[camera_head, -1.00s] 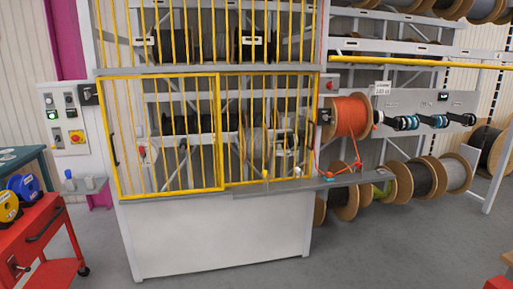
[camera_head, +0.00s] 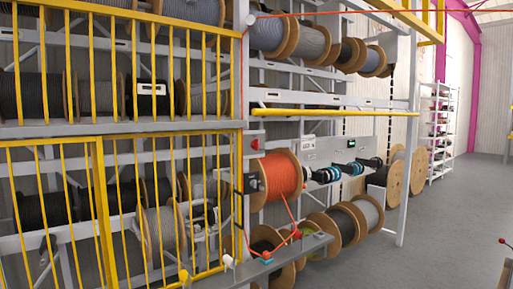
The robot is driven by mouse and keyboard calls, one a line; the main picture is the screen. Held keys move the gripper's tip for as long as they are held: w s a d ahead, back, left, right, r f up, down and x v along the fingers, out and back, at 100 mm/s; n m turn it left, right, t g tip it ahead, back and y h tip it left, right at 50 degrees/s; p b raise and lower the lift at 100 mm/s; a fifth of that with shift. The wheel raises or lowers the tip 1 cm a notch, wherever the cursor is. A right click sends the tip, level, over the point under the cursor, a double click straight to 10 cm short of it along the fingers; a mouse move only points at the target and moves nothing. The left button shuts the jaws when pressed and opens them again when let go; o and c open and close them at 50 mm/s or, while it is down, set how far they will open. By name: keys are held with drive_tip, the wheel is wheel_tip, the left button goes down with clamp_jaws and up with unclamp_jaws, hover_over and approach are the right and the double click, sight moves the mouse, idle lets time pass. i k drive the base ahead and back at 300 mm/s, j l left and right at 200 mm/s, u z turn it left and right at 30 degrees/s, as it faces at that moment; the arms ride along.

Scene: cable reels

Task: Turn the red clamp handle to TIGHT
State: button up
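A small red piece (camera_head: 296,234), which looks like the red clamp handle, is at the grey bench ledge below the orange cable reel (camera_head: 275,178). It is too small to read any TIGHT marking or tell its angle. An orange cable runs down from the reel to it and on to a small teal part (camera_head: 267,261) on the ledge. My gripper is not in view.
A yellow barred guard (camera_head: 105,215) fronts the racks on the left. The grey ledge (camera_head: 285,258) juts out below the orange reel. Several cable reels stand on the floor behind it. The grey floor (camera_head: 435,215) is open on the right.

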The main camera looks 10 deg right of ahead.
sight(255, 143)
drive_tip(key=i+l+u, duration=0.15)
drive_tip(key=i+u, duration=0.2)
drive_tip(key=i+l+u, duration=0.3)
drive_tip(key=i, duration=0.25)
drive_tip(key=i+l+u, duration=0.7)
drive_tip(key=l, duration=0.2)
drive_tip(key=i+l+u, duration=0.3)
drive_tip(key=l, duration=0.25)
drive_tip(key=i+l+u, duration=0.2)
drive_tip(key=l+u, duration=0.15)
drive_tip(key=l, duration=0.25)
